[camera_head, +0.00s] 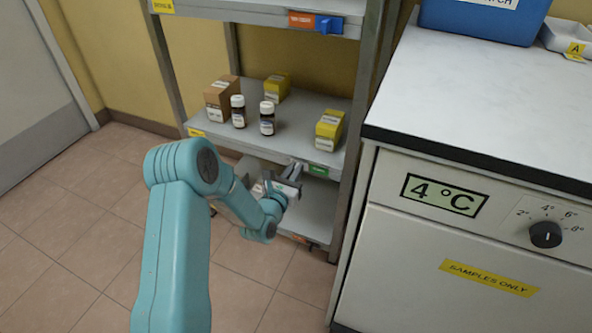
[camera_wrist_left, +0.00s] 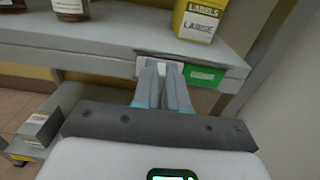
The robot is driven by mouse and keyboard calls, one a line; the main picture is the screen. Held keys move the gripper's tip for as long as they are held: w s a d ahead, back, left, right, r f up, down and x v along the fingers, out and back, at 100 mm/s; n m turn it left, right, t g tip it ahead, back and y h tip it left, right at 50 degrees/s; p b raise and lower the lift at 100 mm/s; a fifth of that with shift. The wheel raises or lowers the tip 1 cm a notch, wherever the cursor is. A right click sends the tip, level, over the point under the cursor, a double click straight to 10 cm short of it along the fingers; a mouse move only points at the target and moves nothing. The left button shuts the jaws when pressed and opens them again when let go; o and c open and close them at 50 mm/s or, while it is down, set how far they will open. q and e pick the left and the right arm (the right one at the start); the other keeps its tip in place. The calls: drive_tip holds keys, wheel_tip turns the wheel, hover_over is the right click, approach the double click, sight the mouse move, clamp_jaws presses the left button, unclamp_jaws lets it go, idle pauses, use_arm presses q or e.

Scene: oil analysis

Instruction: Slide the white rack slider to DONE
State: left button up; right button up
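The white rack slider (camera_wrist_left: 173,68) sits on the front edge of the rack's middle shelf, mostly hidden behind my fingers in the left wrist view. It covers the left part of its label strip, and the green label (camera_wrist_left: 203,74) shows to its right. That green label also shows in the head view (camera_head: 319,171). My left gripper (camera_head: 294,167) reaches the shelf edge from below and in front. In the wrist view its fingers (camera_wrist_left: 164,72) are close together around the slider's small knob. My right gripper is in neither view.
Brown bottles (camera_head: 267,118) and yellow boxes (camera_head: 329,130) stand on the shelf above my gripper. A rack post (camera_head: 357,130) and a white fridge (camera_head: 450,250) stand to the right. An upper slider (camera_head: 329,25) is blue. Floor at left is clear.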

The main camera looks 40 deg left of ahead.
use_arm(q)
drive_tip(key=o, duration=0.4)
drive_tip(key=shift+a, duration=0.3)
drive_tip(key=shift+o, duration=0.2)
drive_tip(key=shift+d, duration=0.1)
drive_tip(key=shift+s, duration=0.15)
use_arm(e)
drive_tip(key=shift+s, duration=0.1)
use_arm(q)
drive_tip(key=p+v, duration=0.3)
drive_tip(key=v, duration=1.3)
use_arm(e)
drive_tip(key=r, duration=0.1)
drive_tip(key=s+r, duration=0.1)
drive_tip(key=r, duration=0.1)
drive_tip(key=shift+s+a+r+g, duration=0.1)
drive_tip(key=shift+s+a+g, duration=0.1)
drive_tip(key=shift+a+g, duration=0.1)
use_arm(q)
drive_tip(key=shift+d, duration=0.2)
